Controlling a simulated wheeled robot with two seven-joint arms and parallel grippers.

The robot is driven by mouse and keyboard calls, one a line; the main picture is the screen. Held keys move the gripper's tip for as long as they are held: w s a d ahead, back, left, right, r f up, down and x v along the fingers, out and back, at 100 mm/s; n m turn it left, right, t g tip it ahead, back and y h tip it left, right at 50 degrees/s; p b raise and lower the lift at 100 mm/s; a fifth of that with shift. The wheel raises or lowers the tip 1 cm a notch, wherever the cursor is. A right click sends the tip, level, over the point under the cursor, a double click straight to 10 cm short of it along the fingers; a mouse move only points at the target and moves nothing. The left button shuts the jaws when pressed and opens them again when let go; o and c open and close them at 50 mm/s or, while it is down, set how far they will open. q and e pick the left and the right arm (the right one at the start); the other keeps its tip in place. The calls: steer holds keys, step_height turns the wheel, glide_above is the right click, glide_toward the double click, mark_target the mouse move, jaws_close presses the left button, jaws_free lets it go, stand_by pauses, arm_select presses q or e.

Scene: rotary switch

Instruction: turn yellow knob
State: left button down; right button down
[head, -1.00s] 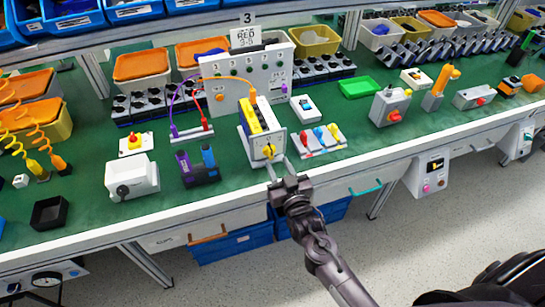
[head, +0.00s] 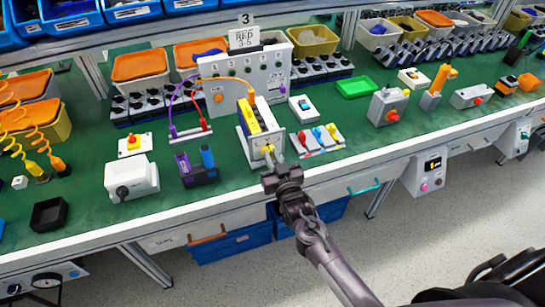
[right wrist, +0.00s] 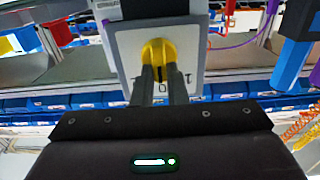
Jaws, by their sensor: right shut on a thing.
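The yellow knob (right wrist: 159,52) sits on the pale front plate (right wrist: 190,75) of a switch unit. In the head view the knob (head: 268,149) is small and partly covered by my right gripper. My right gripper (right wrist: 162,76) has both fingers on the knob and is shut on it. In the head view the right gripper (head: 271,157) reaches in from below, over the table's front edge. Printed marks on the plate are partly hidden behind the fingers. My left gripper is not in view.
Left of the switch unit stand a purple and blue device (head: 197,167) and a white box with a black knob (head: 131,178). Right of it is a block with red, blue and yellow levers (head: 318,139). A panel with wires (head: 245,75) stands behind.

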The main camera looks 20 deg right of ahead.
steer(key=shift+n, duration=0.4)
steer(key=n, duration=0.3)
steer(key=n+p, duration=0.1)
steer(key=shift+a, duration=0.25)
steer(key=shift+a+f+n+p, duration=0.15)
steer(key=shift+n+p, duration=0.25)
steer(key=shift+n, duration=1.6)
steer(key=c, duration=1.4)
jaws_free()
steer(key=shift+c, duration=0.2)
steer(key=shift+s, duration=0.1)
steer(key=s+b, duration=0.1)
steer(key=s, duration=0.6)
steer(key=shift+s, duration=0.35)
steer(key=shift+f, duration=0.1)
